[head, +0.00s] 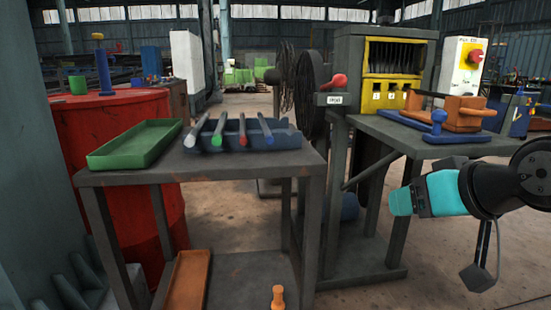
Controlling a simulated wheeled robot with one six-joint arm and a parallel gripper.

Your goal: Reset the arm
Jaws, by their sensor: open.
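My arm comes in from the right edge, with dark joints and a cyan end section. My gripper (401,202) is at the left end of that section, pointing left. It hangs in front of the right-hand bench and below its top, apart from everything. Nothing shows in it, and its fingers are hard to make out at this size.
The left table (240,168) holds a green tray (135,143) and a blue bin with several coloured-tipped rods. A red drum (60,150) stands left. Floor between benches is partly clear.

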